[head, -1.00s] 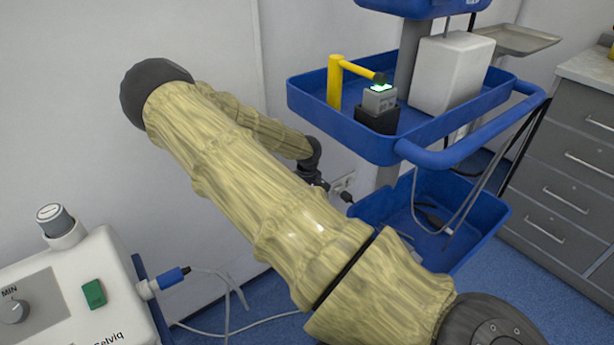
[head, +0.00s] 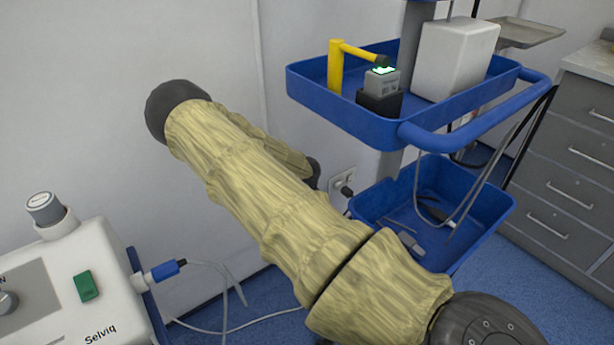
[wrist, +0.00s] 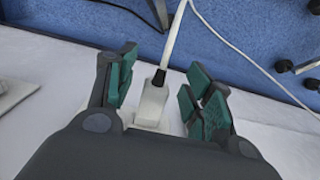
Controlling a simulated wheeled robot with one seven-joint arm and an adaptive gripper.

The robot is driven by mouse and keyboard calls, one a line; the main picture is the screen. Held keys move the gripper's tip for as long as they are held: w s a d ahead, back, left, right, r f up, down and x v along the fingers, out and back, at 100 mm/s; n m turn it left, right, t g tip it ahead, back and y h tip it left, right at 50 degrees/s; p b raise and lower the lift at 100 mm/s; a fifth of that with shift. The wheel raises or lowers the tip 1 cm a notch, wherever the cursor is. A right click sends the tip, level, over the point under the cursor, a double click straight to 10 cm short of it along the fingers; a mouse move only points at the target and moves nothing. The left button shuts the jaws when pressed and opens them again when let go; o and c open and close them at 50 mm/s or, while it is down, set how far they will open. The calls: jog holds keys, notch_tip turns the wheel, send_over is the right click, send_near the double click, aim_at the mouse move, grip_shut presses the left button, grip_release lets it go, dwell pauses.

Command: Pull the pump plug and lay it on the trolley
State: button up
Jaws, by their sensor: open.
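In the wrist view, a pale plug (wrist: 152,103) with a dark collar and white cable lies between the fingers of my gripper (wrist: 165,92). The gripper is open, with green pads on either side of the plug; I cannot tell whether either pad touches it. The blue trolley (head: 345,120) stands right of my arm, with an upper tray and a lower tray (head: 480,232). The white pump (head: 115,290) is at lower left, with a blue connector (head: 168,270) and white cables.
A wall socket (head: 341,181) with a dark plug shows just right of my arm. The upper tray carries a yellow post (head: 335,70), a grey device (head: 382,82) and a white box (head: 455,60). The lower tray holds cables and small items, with some bare floor. Grey drawers (head: 570,155) stand right.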

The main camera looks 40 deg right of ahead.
jog(key=shift+f, duration=0.2)
jog(key=shift+c, duration=0.4)
grip_shut()
jog(key=shift+s+r+g+p, duration=0.15)
jog(key=shift+r+g+p, duration=0.15)
jog(key=shift+p, duration=1.35)
jog(key=shift+s+a+p, duration=0.15)
jog(key=shift+s+p, duration=0.75)
jog(key=shift+p, duration=0.5)
dwell(1.1)
jog(key=shift+s+a+p, duration=0.15)
jog(key=shift+s+p, duration=0.95)
jog(key=shift+s, duration=0.5)
dwell(0.7)
